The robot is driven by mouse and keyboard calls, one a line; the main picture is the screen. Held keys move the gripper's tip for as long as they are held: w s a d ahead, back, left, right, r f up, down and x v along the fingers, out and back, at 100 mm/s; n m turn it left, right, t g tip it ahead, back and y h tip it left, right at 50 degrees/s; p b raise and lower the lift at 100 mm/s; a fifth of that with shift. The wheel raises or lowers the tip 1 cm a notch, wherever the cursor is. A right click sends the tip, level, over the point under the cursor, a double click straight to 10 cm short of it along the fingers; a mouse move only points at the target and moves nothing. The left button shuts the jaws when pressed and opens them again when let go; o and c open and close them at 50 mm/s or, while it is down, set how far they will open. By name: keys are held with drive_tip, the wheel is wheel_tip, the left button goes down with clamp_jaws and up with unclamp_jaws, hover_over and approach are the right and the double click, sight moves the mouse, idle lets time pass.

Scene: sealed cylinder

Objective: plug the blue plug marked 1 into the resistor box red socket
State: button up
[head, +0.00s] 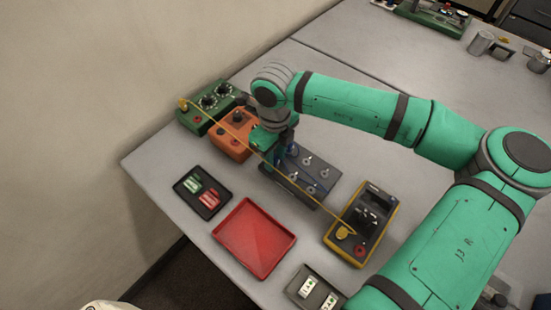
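A green box with two dark dials (221,88), which looks like the resistor box, stands at the table's far left corner. A small red socket (197,122) shows on its near side, and a yellow plug (183,104) sits at its left end. My gripper (268,140) points down between the orange box (229,145) and a dark board with several pale posts (322,187). My own arm hides much of the fingers, so I cannot tell whether they are open or hold anything. A bit of blue shows at the board's left part, but no plug marked 1 can be made out.
A yellow cable (300,194) runs from the yellow plug under my wrist area to a yellow-edged meter (382,206). A black tray (187,204) with green and red pieces, a red tray (235,257) and a dark tray (298,279) stand in front.

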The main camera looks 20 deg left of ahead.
sight(275, 155)
clamp_jaws()
drive_tip(key=shift+r, duration=0.1)
drive_tip(key=shift+w+r, duration=0.1)
drive_tip(key=shift+r, duration=2.3)
drive_tip(key=shift+s+r, duration=0.2)
drive_tip(key=shift+r, duration=0.3)
drive_tip(key=shift+w, duration=0.1)
